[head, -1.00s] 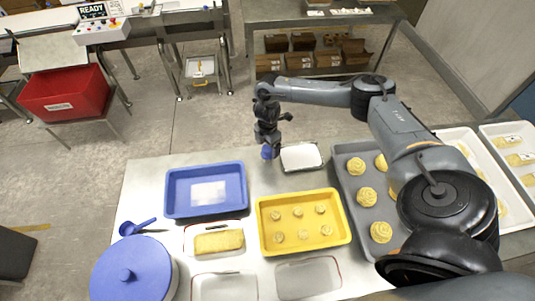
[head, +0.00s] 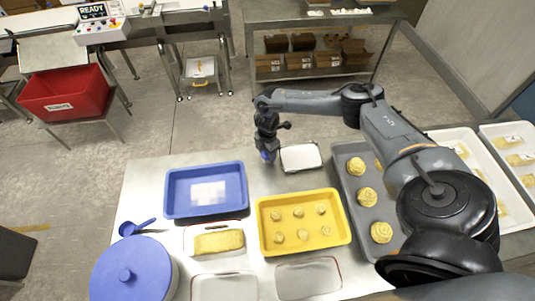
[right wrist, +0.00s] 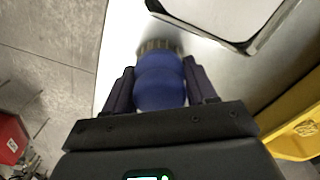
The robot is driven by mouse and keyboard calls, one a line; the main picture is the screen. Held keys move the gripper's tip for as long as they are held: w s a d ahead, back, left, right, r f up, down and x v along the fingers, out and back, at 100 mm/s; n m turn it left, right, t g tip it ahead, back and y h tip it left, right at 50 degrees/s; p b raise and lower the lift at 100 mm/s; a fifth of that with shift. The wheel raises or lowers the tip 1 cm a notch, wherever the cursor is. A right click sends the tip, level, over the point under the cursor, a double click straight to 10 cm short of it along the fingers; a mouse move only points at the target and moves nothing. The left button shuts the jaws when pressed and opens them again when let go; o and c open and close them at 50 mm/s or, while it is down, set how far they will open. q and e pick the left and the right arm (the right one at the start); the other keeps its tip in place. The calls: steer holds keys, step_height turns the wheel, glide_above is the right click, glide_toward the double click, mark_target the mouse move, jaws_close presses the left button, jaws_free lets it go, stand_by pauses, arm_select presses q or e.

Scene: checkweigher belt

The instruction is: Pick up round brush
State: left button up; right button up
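The round brush has a rounded blue body (right wrist: 160,82) and a ring of brownish bristles at its far end. It shows in the right wrist view between the two dark fingers of my right gripper (right wrist: 160,88). The fingers lie close along both sides of it. I cannot tell whether they press on it. In the head view my right gripper (head: 267,151) points down at the table's back edge, with a little blue of the brush (head: 268,157) showing at its fingertips. My left gripper is not in view.
A white tray (head: 301,157) stands just right of the brush. A blue tray (head: 176,207) lies to the left, and a yellow tray (head: 292,247) with dough pieces is in front. A grey tray (head: 345,150) of pastries stands to the right. Bare table lies between the blue tray and the brush.

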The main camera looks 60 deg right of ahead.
steer(key=c, duration=0.4)
steer(key=shift+r, duration=0.1)
steer(key=shift+r, duration=0.4)
step_height(320, 180, up, 4)
steer(key=shift+s+f, duration=0.1)
steer(key=shift+f, duration=0.15)
steer(key=s+r, duration=0.2)
steer(key=s, duration=0.1)
steer(key=s+d+r, duration=0.1)
steer(key=s+r, duration=0.1)
steer(key=s, duration=0.2)
steer(key=s+d+r, duration=0.1)
steer(key=s+r, duration=0.1)
steer(key=s, duration=0.2)
steer(key=shift+s+r, duration=0.15)
steer(key=shift+r, duration=0.15)
